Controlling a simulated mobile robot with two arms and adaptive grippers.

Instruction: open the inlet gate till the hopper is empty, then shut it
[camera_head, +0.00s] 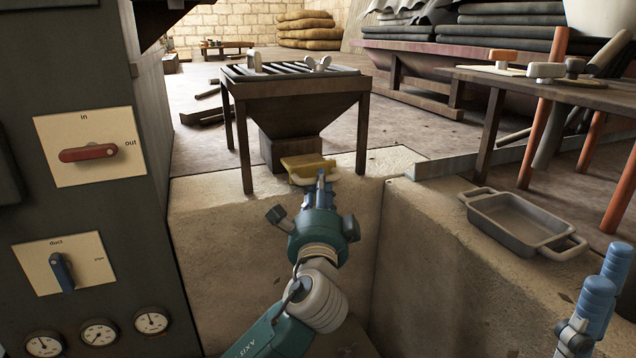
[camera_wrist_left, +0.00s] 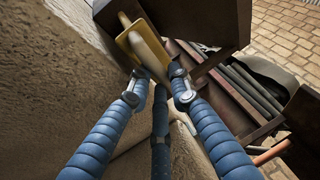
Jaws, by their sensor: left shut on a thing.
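The hopper (camera_head: 290,108) is a dark funnel on legs with a slatted top, at the middle back; its contents cannot be seen. Below its spout is the yellow inlet gate (camera_head: 308,163), which sticks out toward me. In the left wrist view the gate (camera_wrist_left: 128,40) is a yellow plate with a pale bar handle (camera_wrist_left: 150,55). My left gripper (camera_head: 321,180) is shut on this handle; in the wrist view its blue fingers (camera_wrist_left: 156,88) close around the bar. My right gripper (camera_head: 592,305) shows partly at the lower right, apart from everything; its opening is unclear.
A grey cabinet at left carries a red in/out lever (camera_head: 88,152), a blue duct lever (camera_head: 62,270) and several gauges (camera_head: 98,331). A grey two-handled tray (camera_head: 515,222) sits on the stone ledge at right. A wooden table (camera_head: 580,92) holds small items. A pit lies below my left arm.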

